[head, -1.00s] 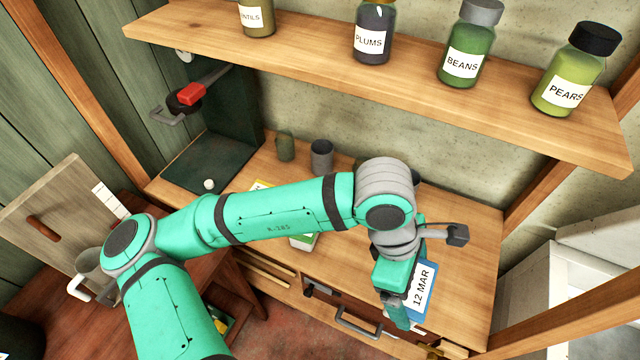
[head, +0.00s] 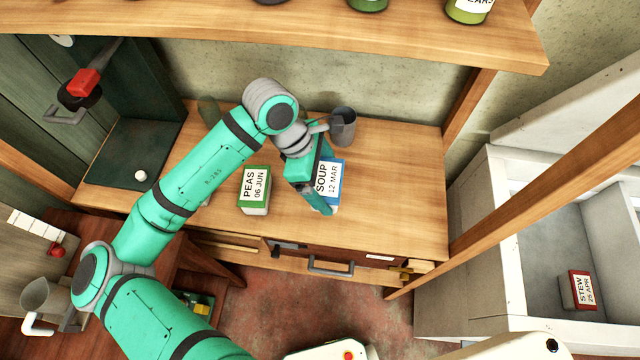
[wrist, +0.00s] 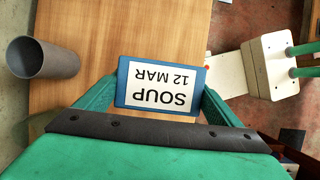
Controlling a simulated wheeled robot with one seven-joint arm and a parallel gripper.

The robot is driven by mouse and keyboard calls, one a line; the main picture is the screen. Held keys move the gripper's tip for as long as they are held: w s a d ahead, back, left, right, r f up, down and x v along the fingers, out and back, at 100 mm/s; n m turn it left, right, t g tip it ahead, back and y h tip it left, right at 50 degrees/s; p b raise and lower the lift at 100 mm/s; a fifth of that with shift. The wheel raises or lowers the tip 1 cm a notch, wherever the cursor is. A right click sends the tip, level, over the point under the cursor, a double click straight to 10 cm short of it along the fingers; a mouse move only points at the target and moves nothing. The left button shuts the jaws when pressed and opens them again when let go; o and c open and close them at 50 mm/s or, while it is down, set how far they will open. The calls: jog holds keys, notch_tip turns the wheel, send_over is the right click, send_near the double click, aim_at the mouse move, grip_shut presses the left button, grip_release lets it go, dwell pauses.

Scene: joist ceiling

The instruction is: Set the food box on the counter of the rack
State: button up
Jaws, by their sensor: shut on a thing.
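My gripper (head: 318,192) is shut on a blue food box (head: 329,184) labelled SOUP 12 MAR. The wrist view also shows this box (wrist: 160,88) between both fingers, label facing the camera. The box is over the wooden counter (head: 400,190) of the rack, near its front edge. I cannot tell whether its underside touches the wood. The counter also shows in the wrist view (wrist: 110,35). A green box (head: 255,190) labelled PEAS stands on the counter, left of my gripper.
A grey cup (head: 342,125) stands behind the held box. A shelf (head: 400,35) with jars hangs above. Below the counter is a drawer handle (head: 330,267). A red STEW box (head: 578,290) sits in a white cabinet at right. The counter's right end is clear.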

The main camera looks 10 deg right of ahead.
aim_at(321, 181)
jog(key=shift+w+a+f, duration=0.2)
jog(key=shift+w+f, duration=0.4)
jog(key=shift+f, duration=0.15)
jog(key=shift+w+a+f, duration=0.2)
jog(key=shift+w+f, duration=0.35)
jog(key=shift+f, duration=0.15)
jog(key=shift+w+f, duration=0.1)
jog(key=shift+f, duration=1.55)
jog(key=shift+f, duration=0.15)
jog(key=o, duration=1.3)
jog(key=shift+c, duration=0.2)
jog(key=v, duration=1.2)
jog(key=shift+r, duration=0.2)
jog(key=shift+f, duration=0.1)
